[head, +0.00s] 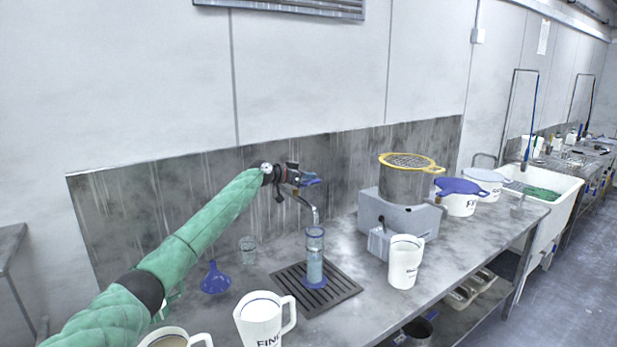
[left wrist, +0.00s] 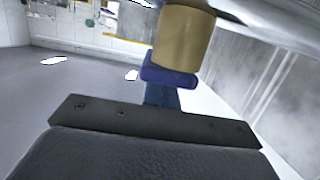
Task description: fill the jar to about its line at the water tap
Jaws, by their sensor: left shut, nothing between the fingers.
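The jar (head: 314,262) is a tall clear cylinder with a blue rim and blue foot. It stands upright on the dark drain grate, directly under the spout of the water tap (head: 315,212). Its lower part looks pale blue, as if holding water; I cannot make out the line or the exact level. My left gripper (head: 308,181) is shut and empty, up at the tap by the wall, beside blue parts that may be the tap's handle. In the left wrist view a tan cylinder with a blue collar (left wrist: 185,45) is close ahead. My right gripper is out of view.
The drain grate (head: 335,290) lies on the grey bench. A blue funnel (head: 215,281) and a small glass (head: 248,250) stand left of it. White jugs (head: 262,318) are in front. A grey machine with a yellow-rimmed sieve (head: 400,215) and a white jug (head: 404,262) stand right.

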